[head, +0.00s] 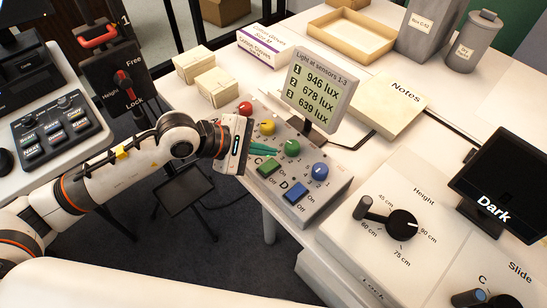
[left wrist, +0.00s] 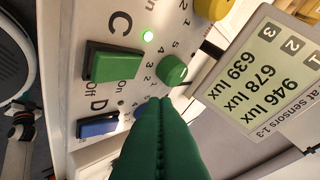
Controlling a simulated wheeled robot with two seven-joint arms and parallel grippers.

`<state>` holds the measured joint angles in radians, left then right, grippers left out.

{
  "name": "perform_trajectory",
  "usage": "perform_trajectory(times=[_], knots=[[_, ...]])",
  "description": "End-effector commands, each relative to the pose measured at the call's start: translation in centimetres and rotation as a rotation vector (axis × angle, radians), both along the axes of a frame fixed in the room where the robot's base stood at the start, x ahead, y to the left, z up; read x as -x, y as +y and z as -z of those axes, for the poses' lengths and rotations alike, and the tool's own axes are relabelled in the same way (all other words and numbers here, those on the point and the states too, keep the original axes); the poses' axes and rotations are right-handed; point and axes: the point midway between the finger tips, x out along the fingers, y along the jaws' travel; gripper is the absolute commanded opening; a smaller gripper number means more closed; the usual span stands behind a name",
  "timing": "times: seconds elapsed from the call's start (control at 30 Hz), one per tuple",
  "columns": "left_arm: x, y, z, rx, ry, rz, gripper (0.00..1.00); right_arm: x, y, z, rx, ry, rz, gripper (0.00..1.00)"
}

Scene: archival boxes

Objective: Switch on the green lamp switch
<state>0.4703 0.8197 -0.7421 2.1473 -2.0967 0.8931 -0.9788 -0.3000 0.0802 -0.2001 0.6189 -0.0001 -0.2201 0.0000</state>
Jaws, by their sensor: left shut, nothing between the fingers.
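The green lamp switch (head: 268,166), marked C, is a rocker on the light grey control box (head: 325,200). I cannot tell for sure which way the rocker is tilted. My left gripper (head: 275,149) has green fingers, shut and empty, just above the box between the green switch and the green knob (head: 292,147). In the left wrist view the fingertips (left wrist: 155,101) are apart from the switch. My right gripper is not in view.
The blue switch (head: 297,192), marked D, is beside the green one. Blue (head: 320,171), yellow (head: 267,127) and red (head: 246,108) knobs are close by. A display (head: 317,90) reading 946, 678 and 639 lux stands behind. A height dial panel (head: 403,224) is at right.

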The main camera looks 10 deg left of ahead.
Motion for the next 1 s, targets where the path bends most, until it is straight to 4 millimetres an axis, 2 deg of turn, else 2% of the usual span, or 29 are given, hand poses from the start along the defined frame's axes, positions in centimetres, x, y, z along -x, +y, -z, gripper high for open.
perform_trajectory(times=[0.1,0.27,0.83,0.93,1.0], knots=[[0.1,0.1,-1.6,0.001,-0.002,0.0,0.0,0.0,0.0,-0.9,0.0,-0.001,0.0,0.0],[0.3,0.2,-2.8,0.002,-0.001,0.0,0.0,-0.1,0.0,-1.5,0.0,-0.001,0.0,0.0],[0.4,0.1,-2.9,0.011,0.003,0.0,0.0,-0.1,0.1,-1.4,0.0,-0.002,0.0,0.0],[1.1,-1.4,-3.7,0.113,0.037,0.0,0.0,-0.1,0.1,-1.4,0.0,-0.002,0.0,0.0],[2.2,-3.3,-5.2,0.278,0.095,-0.006,0.0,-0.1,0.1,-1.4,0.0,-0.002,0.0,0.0]])
